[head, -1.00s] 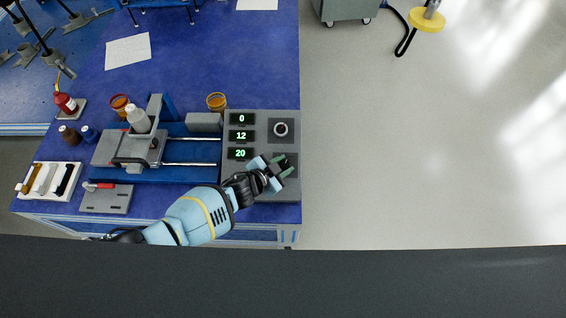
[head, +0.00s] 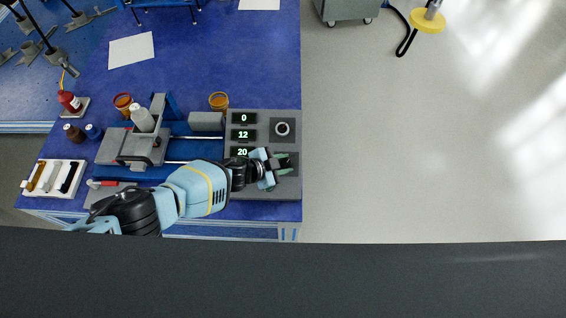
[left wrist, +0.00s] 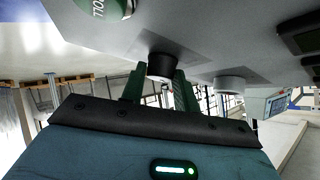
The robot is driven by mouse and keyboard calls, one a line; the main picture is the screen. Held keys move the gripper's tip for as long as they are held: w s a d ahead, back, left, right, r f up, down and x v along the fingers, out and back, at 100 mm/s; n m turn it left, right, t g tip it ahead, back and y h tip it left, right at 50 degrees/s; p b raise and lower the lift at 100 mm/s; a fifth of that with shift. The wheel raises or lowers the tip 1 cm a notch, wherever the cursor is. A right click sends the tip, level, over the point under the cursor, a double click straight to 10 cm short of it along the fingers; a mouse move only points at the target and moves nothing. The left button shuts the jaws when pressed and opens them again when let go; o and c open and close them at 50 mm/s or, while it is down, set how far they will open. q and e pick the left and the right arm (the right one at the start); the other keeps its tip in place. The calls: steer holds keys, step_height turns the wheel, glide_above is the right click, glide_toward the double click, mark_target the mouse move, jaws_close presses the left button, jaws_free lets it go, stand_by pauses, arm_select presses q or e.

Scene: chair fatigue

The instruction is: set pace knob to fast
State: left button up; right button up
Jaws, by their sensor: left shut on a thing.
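The grey control panel (head: 262,193) sits at the right end of the blue table, with green displays reading 0, 12 and 20. My left gripper (head: 279,165) is at the panel's lower dark square, hiding the control there. In the left wrist view its green fingers are shut on a black knob (left wrist: 161,64), one on each side. No label on the black knob is readable. My right gripper is not in view.
A green button (left wrist: 106,7) with partly cut-off lettering is close by on the panel. Open floor (head: 420,150) lies to the right.

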arm_select(q)
steer(key=shift+w+r, duration=0.15)
steer(key=o, duration=1)
steer(key=shift+c, duration=0.2)
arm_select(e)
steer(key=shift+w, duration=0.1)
arm_select(q)
steer(key=shift+s+a+r+p, duration=0.15)
steer(key=shift+s+a+p, duration=0.1)
steer(key=shift+p, duration=0.05)
steer(key=p+v, duration=0.3)
steer(key=v, duration=0.2)
steer(key=shift+a+r, duration=0.2)
steer(key=shift+r, duration=0.2)
steer(key=shift+s+a+r+p, duration=0.2)
steer(key=shift+s+a+p, duration=0.2)
steer(key=shift+p, duration=0.1)
steer(key=shift+s, duration=0.1)
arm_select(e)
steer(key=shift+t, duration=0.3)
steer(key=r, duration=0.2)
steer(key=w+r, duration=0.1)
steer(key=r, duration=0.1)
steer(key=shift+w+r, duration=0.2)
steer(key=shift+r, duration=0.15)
